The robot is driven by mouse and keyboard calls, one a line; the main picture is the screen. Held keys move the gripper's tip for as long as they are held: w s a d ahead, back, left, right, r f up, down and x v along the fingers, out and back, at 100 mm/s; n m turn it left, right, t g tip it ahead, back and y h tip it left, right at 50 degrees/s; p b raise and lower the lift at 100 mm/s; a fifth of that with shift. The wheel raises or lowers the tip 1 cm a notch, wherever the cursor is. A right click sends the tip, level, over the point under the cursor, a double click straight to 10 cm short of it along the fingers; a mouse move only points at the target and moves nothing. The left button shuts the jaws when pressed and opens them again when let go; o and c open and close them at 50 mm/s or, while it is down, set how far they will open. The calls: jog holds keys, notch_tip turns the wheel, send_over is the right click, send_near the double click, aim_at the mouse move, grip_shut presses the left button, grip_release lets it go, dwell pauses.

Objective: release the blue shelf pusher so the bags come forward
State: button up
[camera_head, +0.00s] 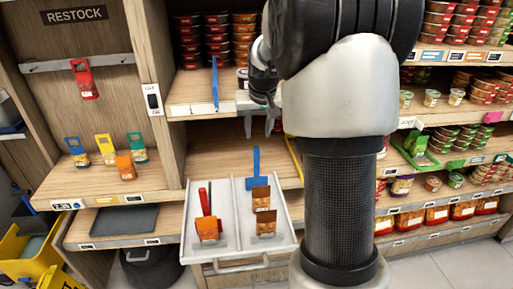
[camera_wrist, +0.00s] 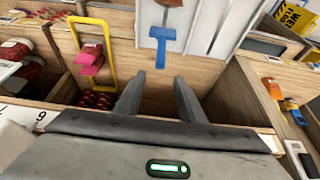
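The blue pusher (camera_head: 256,182) stands in the right lane of a pale pull-out tray (camera_head: 222,190), behind two brown bags (camera_head: 261,197) (camera_head: 266,224). Its upright handle rises above its wide plate. It also shows as a blue T in the wrist view (camera_wrist: 163,45), beyond my fingertips. My gripper (camera_head: 260,124) is open and empty, with its fingers pointing down at the shelf edge above and behind the tray. In the wrist view my gripper (camera_wrist: 158,88) has its fingers apart with nothing between them. No contact with the pusher shows.
A red pusher (camera_head: 204,200) and an orange-brown bag (camera_head: 208,229) occupy the tray's left lane. Another blue upright piece (camera_head: 215,82) stands on the upper shelf. A yellow frame (camera_wrist: 76,45) shows left in the wrist view. Small bags (camera_head: 103,148) stand on the left shelf.

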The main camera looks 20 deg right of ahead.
aim_at(257, 146)
jog(key=x, duration=0.9)
jog(key=shift+w+f, duration=0.2)
jog(key=shift+f, duration=0.1)
jog(key=shift+c, duration=0.4)
grip_shut()
